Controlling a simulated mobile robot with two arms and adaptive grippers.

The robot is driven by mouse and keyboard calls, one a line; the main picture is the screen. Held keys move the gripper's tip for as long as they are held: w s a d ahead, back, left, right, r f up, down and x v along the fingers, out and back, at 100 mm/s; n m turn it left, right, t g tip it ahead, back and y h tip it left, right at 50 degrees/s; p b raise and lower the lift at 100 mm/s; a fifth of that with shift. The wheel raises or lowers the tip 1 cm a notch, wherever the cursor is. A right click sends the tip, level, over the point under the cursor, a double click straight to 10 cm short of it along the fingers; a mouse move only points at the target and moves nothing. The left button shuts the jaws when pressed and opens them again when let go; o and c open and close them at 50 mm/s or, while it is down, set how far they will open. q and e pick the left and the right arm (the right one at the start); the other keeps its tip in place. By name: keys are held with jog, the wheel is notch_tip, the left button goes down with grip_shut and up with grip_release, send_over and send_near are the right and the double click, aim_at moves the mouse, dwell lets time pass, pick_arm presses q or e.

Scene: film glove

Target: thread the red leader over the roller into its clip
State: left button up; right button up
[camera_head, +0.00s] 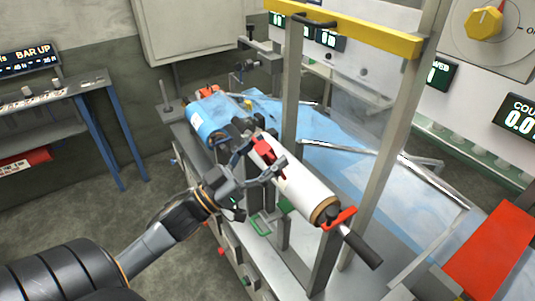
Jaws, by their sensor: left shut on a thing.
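My left gripper (262,163) reaches in from the lower left, over the near side of a white roller (306,190). Its dark fingers are shut on a small red piece, which looks like the red leader (265,149), against the roller's upper left part. The gripper hides part of the roller and of the leader, so I cannot tell whether they touch. The roller has a brown end and slants down to the right. I cannot make out the leader's clip for certain. My right gripper is not in view.
A blue film roll (208,120) lies beyond the gripper. Blue film (340,150) spreads over the machine bed, under metal bars. A yellow crossbar (345,33) on grey posts stands over the bed. A red bracket (339,218) and dark handle (361,248) jut out at the roller's near end.

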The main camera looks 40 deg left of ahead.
pick_arm(q)
jog(key=shift+r, duration=0.1)
jog(key=shift+w+f, duration=0.1)
jog(key=shift+f, duration=0.1)
jog(key=shift+w+d+f+b, duration=0.25)
jog(key=shift+w+f+b, duration=0.15)
jog(key=shift+f, duration=0.2)
jog(key=shift+w+d+f+b, duration=0.25)
jog(key=shift+w+f+b, duration=0.15)
jog(key=shift+w+f, duration=0.2)
jog(key=shift+w+d+f+b, duration=0.2)
jog(key=shift+w+f+b, duration=0.15)
jog(key=shift+w+f, duration=0.3)
jog(key=shift+w+d+f+b, duration=0.25)
jog(key=shift+w+f+b, duration=0.15)
jog(key=shift+w+f, duration=0.2)
jog(key=shift+s+r, duration=0.1)
jog(key=shift+r, duration=0.05)
